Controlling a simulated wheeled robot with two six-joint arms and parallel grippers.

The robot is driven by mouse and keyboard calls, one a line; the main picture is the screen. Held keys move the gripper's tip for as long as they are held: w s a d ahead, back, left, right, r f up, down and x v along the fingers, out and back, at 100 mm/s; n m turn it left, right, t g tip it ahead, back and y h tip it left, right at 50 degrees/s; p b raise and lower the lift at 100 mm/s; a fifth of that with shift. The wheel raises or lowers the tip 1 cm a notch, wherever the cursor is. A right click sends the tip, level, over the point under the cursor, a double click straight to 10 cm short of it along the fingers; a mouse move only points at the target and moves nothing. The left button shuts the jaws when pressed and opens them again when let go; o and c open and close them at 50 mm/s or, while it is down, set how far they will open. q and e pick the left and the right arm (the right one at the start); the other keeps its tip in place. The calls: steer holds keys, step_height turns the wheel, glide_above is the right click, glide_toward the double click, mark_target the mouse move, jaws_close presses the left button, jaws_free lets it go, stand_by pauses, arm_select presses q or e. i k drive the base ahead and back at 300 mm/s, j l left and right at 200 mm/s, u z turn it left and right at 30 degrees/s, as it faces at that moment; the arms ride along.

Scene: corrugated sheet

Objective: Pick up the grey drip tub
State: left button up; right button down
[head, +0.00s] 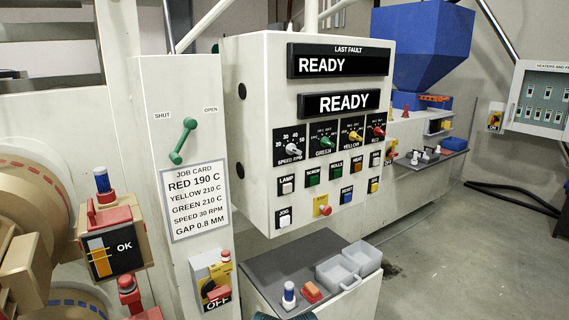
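Two light grey open tubs stand side by side on the dark-topped bench (275,262) below the control panel. The nearer tub (337,275) has what looks like a handle at its front right. The other tub (363,257) sits just behind it to the right. I cannot tell which of them is the drip tub. Both look upright, and no gripper is touching them.
A blue-capped bottle (289,296) and an orange-red block (312,292) stand left of the tubs. The control panel box (257,150) overhangs the back of the bench. A lever post (160,110) stands at left. Open floor (440,260) lies to the right.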

mark_target(336, 274)
steer(key=i+j+z, duration=0.1)
steer(key=i, duration=0.3)
steer(key=i+j+z, duration=0.1)
steer(key=i, duration=0.25)
steer(key=j+z, duration=0.1)
steer(key=z, duration=1.4)
